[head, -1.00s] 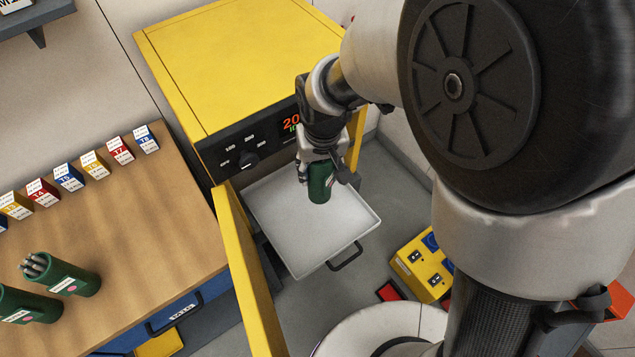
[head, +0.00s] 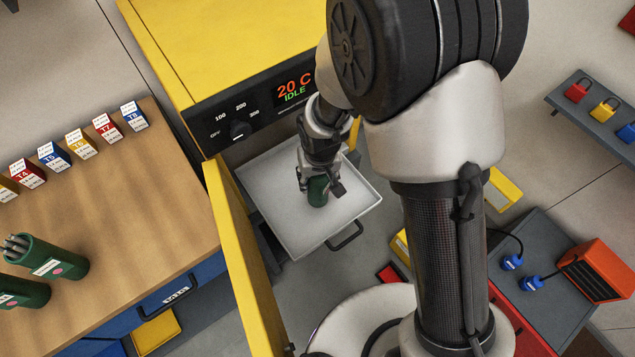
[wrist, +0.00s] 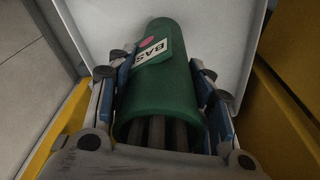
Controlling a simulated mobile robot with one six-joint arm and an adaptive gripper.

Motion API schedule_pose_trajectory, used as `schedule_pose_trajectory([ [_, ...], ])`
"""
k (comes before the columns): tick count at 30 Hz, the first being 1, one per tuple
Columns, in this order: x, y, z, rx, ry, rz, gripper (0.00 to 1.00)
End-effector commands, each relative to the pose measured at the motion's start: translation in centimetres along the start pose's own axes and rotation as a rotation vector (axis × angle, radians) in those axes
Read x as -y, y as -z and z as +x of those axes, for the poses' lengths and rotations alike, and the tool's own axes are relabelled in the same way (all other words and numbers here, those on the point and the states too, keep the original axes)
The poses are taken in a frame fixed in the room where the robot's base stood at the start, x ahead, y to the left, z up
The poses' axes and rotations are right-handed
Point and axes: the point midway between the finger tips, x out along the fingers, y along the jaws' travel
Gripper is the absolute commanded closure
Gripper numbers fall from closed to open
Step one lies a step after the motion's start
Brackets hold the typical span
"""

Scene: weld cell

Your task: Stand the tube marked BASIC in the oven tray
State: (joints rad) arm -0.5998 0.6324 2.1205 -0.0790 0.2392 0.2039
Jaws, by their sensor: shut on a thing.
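The green tube marked BASIC (wrist: 160,85) is in my gripper, with a white label, a pink dot and several grey rods in its near open end. In the head view the tube (head: 317,192) is upright or nearly so, over the white oven tray (head: 275,225). My gripper (head: 318,176) is shut on the tube's sides; the fingers also show in the wrist view (wrist: 168,100). The tray is pulled out of the yellow oven (head: 215,50) and otherwise empty. I cannot tell whether the tube's base touches the tray.
The yellow oven door (head: 245,260) stands open left of the tray. Two other green tubes, one holding rods (head: 48,256), are on the wooden bench (head: 130,210). A row of coloured boxes (head: 82,143) stands behind them. The oven display reads 20 C IDLE.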

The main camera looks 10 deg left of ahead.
Motion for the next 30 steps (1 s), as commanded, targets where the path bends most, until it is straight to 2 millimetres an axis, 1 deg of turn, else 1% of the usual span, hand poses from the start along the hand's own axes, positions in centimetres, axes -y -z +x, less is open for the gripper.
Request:
schedule_pose_trajectory([
  [1, 0.0, -0.1, 1.0, 0.001, 0.000, -0.001, 1.00],
  [3, 0.0, -0.2, 1.9, 0.000, 0.000, -0.001, 1.00],
  [5, 0.0, -0.3, 2.5, -0.001, 0.000, -0.001, 1.00],
  [13, 0.0, -0.3, 2.5, -0.003, 0.000, 0.000, 1.00],
  [17, 0.0, -0.3, 2.9, -0.002, 0.000, 0.000, 1.00],
  [18, 0.0, -0.5, 3.0, 0.001, 0.000, 0.000, 0.53],
  [27, 0.0, -0.5, 2.9, 0.001, 0.000, 0.000, 0.33],
  [30, 0.0, -0.5, 2.9, 0.001, 0.000, 0.000, 0.33],
])
